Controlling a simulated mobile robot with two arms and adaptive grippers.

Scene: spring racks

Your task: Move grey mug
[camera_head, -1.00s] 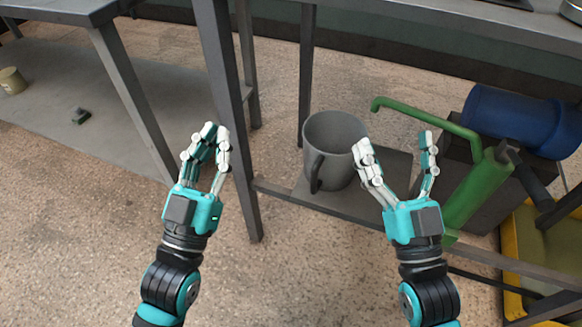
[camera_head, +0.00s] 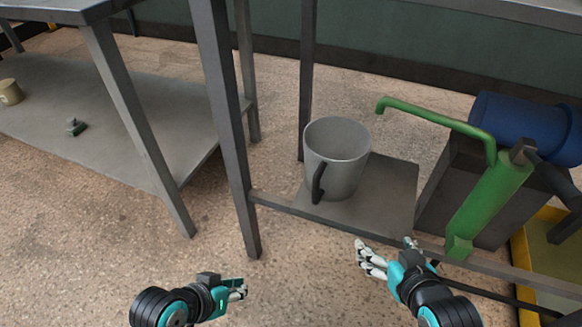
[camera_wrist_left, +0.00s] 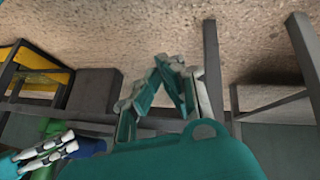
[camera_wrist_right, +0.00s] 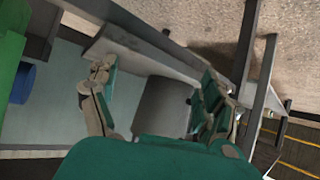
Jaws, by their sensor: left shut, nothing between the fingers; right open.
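The grey mug (camera_head: 345,160) stands upright on a low grey shelf (camera_head: 385,205) in the head view, its dark handle facing the front. My right gripper (camera_head: 388,247) is open and empty, in front of the shelf and below the mug in the picture. In the right wrist view the mug (camera_wrist_right: 162,105) shows between the spread fingers of the right gripper (camera_wrist_right: 150,92), apart from them. My left gripper (camera_head: 240,290) is shut and empty, low at the left over the floor. It also shows in the left wrist view (camera_wrist_left: 168,75).
A left shelf (camera_head: 110,125) holds a beige cup (camera_head: 10,92). The front floor is open.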

